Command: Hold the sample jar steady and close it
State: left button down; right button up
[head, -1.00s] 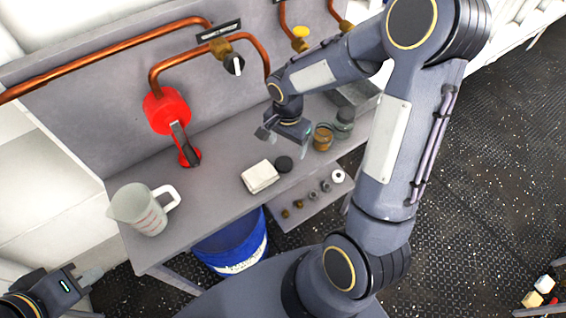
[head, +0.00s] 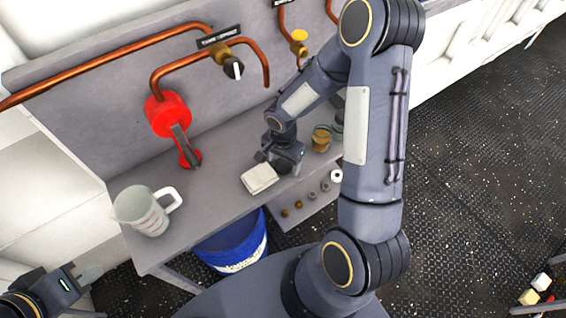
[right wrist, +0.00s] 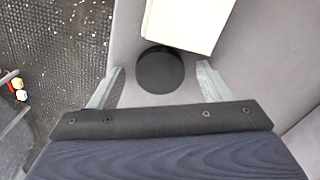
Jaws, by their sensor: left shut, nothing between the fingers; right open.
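The sample jar (head: 321,138), small and glass-like with brown contents, stands upright on the grey bench, right of my right gripper and apart from it. My right gripper (head: 285,163) is open and points down over the lid. In the right wrist view its fingers are on either side of the lid, with gaps; I cannot tell their height. My left gripper (head: 92,275) is shut and empty at the lower left, away from the jar.
A measuring jug (head: 142,212) stands at the bench's left end. A greenish jar (head: 338,124) is partly hidden behind my right arm. Copper pipes and a red fitting (head: 168,114) line the back panel. A blue bucket (head: 232,245) is below.

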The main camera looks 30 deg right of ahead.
aim_at(283, 164)
jog(key=shift+c, duration=0.3)
jog(key=c, duration=1)
jog(key=shift+o, duration=0.2)
jog(key=shift+r, duration=0.5)
notch_tip(283, 164, up, 2)
jog(key=shift+r, duration=0.2)
jog(key=s+r+b, duration=0.3)
jog(key=s+r, duration=0.6)
jog(key=s, duration=0.5)
jog(key=shift+d+r, duration=0.3)
jog(key=shift+d, duration=0.15)
